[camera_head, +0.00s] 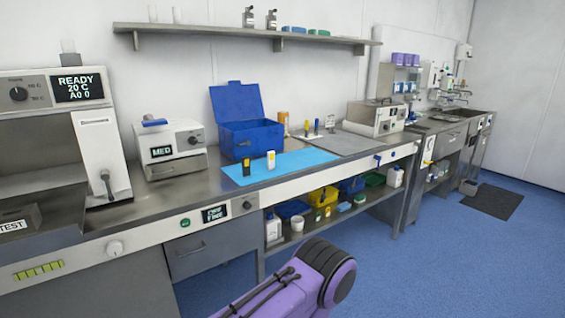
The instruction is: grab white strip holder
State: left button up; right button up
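A small white holder with a yellow edge (271,160) stands upright on the light blue mat (290,168) in the head view; it looks like the white strip holder. A small dark holder with a yellow top (246,167) stands to its left on the same mat. Neither of my grippers is in view. A purple and black link of my own arm shows at the bottom middle, in front of the bench and well apart from the holders.
A blue open-lidded box (250,138) stands behind the mat. A device marked MED (171,148) is at its left. A grey mat (345,143) and a boxy device (376,118) are to the right. The lower shelf holds several bins and bottles. The blue floor at right is mostly clear.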

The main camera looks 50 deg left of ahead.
aim_at(271, 154)
jog(key=i, duration=1.55)
jog(key=u, duration=0.5)
jog(key=i, duration=0.9)
jog(key=u, duration=1.55)
jog(key=i, duration=0.75)
jog(key=u, duration=0.8)
